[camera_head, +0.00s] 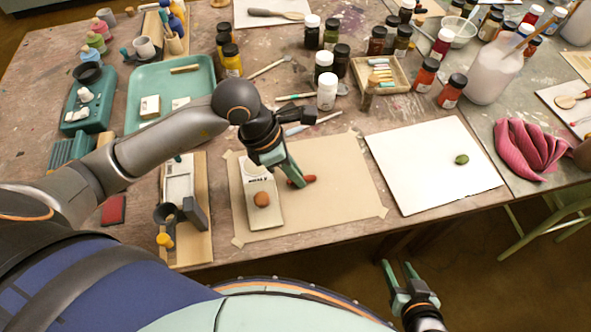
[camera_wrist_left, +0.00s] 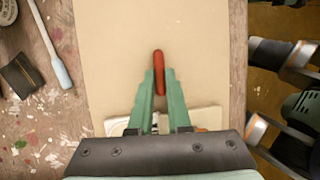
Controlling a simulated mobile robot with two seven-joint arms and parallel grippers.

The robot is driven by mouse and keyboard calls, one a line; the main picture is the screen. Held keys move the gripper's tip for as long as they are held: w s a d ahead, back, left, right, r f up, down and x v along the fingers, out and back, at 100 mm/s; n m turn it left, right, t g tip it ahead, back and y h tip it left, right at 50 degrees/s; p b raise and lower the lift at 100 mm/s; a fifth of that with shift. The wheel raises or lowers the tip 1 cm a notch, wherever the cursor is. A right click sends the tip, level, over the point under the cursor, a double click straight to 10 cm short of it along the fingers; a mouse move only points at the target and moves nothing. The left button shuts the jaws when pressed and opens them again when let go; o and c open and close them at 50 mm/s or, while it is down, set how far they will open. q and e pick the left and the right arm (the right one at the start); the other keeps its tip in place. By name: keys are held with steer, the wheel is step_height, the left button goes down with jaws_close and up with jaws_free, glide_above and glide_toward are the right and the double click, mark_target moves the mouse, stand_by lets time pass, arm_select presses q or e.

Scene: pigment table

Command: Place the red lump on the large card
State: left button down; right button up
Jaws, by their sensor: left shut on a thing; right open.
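The red lump (camera_head: 309,179) is a long, narrow red piece over the tan sheet (camera_head: 340,205). My left gripper (camera_head: 298,181) is shut on it; in the left wrist view the lump (camera_wrist_left: 158,58) sticks out beyond the fingertips (camera_wrist_left: 159,82). I cannot tell whether the lump touches the sheet. The large white card (camera_head: 415,175) lies to the right of the tan sheet, with a green lump (camera_head: 461,160) on its right part. My right gripper (camera_head: 397,275) is open and empty, low in front of the table edge.
A small white card (camera_head: 274,215) with a brown lump (camera_head: 262,199) lies on the tan sheet's left part. Bottles, a box of pastels (camera_head: 396,86) and a pink cloth (camera_head: 532,152) stand around. The large card's left and middle are bare.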

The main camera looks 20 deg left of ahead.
arm_select(q)
steer(key=shift+s+f+b, duration=0.1)
steer(key=shift+f+b, duration=0.25)
steer(key=shift+f, duration=0.15)
steer(key=c, duration=0.9)
jaws_free()
steer(key=shift+s+f, duration=0.1)
steer(key=shift+s, duration=0.05)
arm_select(e)
steer(key=shift+s+a+f, duration=0.1)
steer(key=shift+s+f, duration=0.15)
steer(key=shift+f, duration=0.1)
arm_select(q)
steer(key=shift+o, duration=0.2)
arm_select(e)
steer(key=shift+r, duration=0.15)
arm_select(q)
steer(key=shift+r+p, duration=0.4)
steer(key=shift+p, duration=0.05)
steer(key=p+v, duration=0.1)
steer(key=v, duration=1.1)
steer(key=shift+r, duration=0.4)
arm_select(e)
steer(key=shift+d+r, duration=0.4)
steer(key=shift+r, duration=0.1)
